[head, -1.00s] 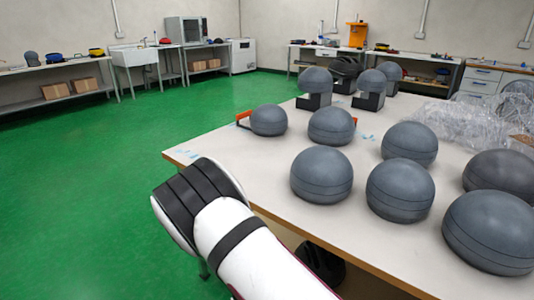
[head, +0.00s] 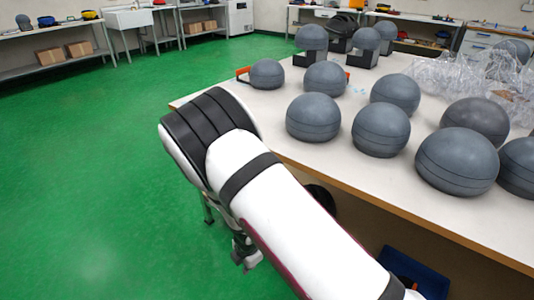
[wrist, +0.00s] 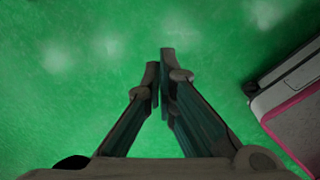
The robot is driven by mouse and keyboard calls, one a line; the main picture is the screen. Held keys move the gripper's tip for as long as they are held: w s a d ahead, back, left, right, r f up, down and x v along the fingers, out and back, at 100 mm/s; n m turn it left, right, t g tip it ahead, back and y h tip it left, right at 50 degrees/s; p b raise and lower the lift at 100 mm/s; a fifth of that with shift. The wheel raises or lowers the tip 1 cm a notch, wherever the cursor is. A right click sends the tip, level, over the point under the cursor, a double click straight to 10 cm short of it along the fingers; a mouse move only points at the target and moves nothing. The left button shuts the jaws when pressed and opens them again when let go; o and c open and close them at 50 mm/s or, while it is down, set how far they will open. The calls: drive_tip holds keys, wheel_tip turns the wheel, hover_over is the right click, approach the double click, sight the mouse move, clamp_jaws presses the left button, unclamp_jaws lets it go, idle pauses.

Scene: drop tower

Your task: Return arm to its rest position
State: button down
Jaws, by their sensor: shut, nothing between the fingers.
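My arm (head: 270,195) reaches across the head view, beside the table's left front edge. My gripper (head: 246,262) shows small below the arm link, hanging low over the green floor. In the wrist view my gripper (wrist: 163,62) points at bare floor, with its two fingertips together and nothing between them. Part of the gripper is hidden behind the arm in the head view.
A white table (head: 270,112) with several grey domes (head: 313,117) stands at right, close to my arm. Clear plastic wrap (head: 450,75) lies on it. A blue bin (head: 415,270) sits under the table. Green floor (head: 80,190) at left is open.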

drive_tip(key=w+d+r+m+t, duration=0.2)
drive_tip(key=w+r+m+t, duration=0.15)
drive_tip(key=w+r, duration=0.6)
drive_tip(key=s+d+r+m+t+h, duration=0.1)
drive_tip(key=d+r+m, duration=0.6)
drive_tip(key=r, duration=0.7)
drive_tip(key=s+d+r+m+t+h, duration=0.1)
drive_tip(key=d+r+m, duration=0.3)
drive_tip(key=d+r, duration=0.7)
drive_tip(key=s+d+r+m, duration=0.3)
drive_tip(key=s+r+m, duration=0.1)
drive_tip(key=s+r, duration=0.35)
drive_tip(key=s+d+r+m, duration=0.4)
drive_tip(key=s+r, duration=0.2)
drive_tip(key=s, duration=0.2)
drive_tip(key=s+a+f+m+g+y, duration=0.1)
drive_tip(key=s+f+m+g, duration=0.15)
drive_tip(key=s, duration=0.85)
drive_tip(key=s+a+f+m+g, duration=0.1)
drive_tip(key=s+g, duration=0.2)
drive_tip(key=s, duration=0.7)
wheel_tip(320, 180, up, 23)
drive_tip(key=t+p, duration=0.3)
drive_tip(key=p, duration=1.7)
drive_tip(key=shift+s+f+p, duration=0.2)
drive_tip(key=shift+s+p, duration=0.15)
drive_tip(key=shift+s, duration=0.05)
drive_tip(key=shift+d, duration=0.1)
